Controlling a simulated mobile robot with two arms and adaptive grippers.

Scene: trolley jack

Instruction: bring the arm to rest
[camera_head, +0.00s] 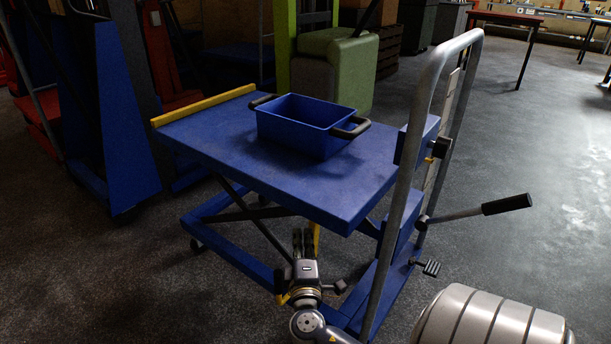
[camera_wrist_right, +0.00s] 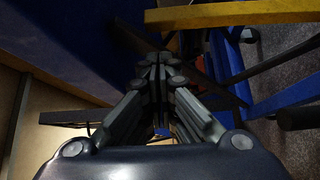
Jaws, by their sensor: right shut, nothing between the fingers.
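My right gripper (camera_head: 304,240) is at the lower middle of the head view, beside the near side of the blue trolley jack (camera_head: 340,205). Its fingers point away from me, and they are shut with nothing between them. In the right wrist view the closed fingers (camera_wrist_right: 158,85) fill the middle of the picture. Blue parts and a yellow bar (camera_wrist_right: 235,15) show around and beyond them. I cannot tell whether the gripper touches the jack. My left gripper is not in view.
A blue bin (camera_head: 290,130) with black handles stands on the jack's flat top. The jack's grey push frame (camera_head: 405,170) and black-gripped lever (camera_head: 505,204) are to the right of my gripper. A green block (camera_head: 345,65) stands behind. Open floor (camera_head: 545,180) lies at the right.

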